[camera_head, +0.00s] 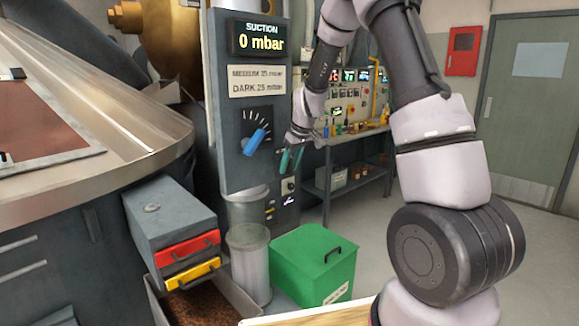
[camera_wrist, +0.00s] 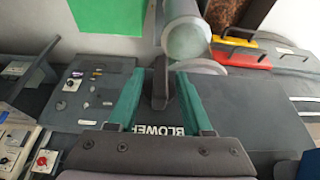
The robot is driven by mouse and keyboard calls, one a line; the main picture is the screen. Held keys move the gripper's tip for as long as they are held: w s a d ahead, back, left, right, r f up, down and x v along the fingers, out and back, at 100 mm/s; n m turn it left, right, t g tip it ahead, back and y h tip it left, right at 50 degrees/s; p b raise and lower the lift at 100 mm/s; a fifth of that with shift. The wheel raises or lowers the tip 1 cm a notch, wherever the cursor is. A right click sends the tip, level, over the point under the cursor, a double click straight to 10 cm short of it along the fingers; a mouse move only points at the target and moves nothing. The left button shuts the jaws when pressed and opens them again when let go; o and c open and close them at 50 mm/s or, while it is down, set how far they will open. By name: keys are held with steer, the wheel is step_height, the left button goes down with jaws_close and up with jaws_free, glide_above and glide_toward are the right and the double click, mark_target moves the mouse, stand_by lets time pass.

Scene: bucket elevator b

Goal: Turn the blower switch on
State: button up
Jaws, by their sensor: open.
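The wrist view shows a white BLOWER label (camera_wrist: 180,117), upside down on the dark grey panel. A dark lever-like handle (camera_wrist: 160,88) stands beside the label, and I take it for the blower switch. My gripper (camera_wrist: 159,76) is open, its two teal fingers on either side of this handle. A gap shows between the fingers and the handle; I cannot tell whether either touches it. In the head view my gripper (camera_head: 291,160) is at the right side of the grey column, and the blower switch cannot be made out there.
The column (camera_head: 235,175) carries a suction display (camera_head: 259,39) reading 0 mbar and a blue-handled dial (camera_head: 256,140). Below are a metal cylinder (camera_head: 249,262) and a green box (camera_head: 315,268). Red (camera_head: 187,249) and yellow (camera_head: 193,274) drawers lie left. A workbench (camera_head: 350,135) stands behind.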

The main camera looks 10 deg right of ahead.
steer(key=shift+f, duration=0.1)
jaws_close()
steer(key=shift+w+d+y, duration=0.1)
steer(key=shift+y, duration=0.2)
steer(key=shift+g+y, duration=0.3)
steer(key=shift+y, duration=0.1)
steer(key=shift+w+d+m+g+y, duration=0.15)
steer(key=shift+m+g+y, duration=0.3)
steer(key=shift+y, duration=0.55)
steer(key=m+g+y, duration=0.1)
steer(key=g+y, duration=0.1)
steer(key=y, duration=0.2)
steer(key=shift+y, duration=0.4)
steer(key=m+g+y, duration=0.1)
steer(key=g+y, duration=0.1)
steer(key=y, duration=0.2)
steer(key=shift+d+f, duration=0.1)
steer(key=shift+m+g+y, duration=0.25)
steer(key=shift+m+y, duration=0.5)
steer(key=shift+y, duration=0.85)
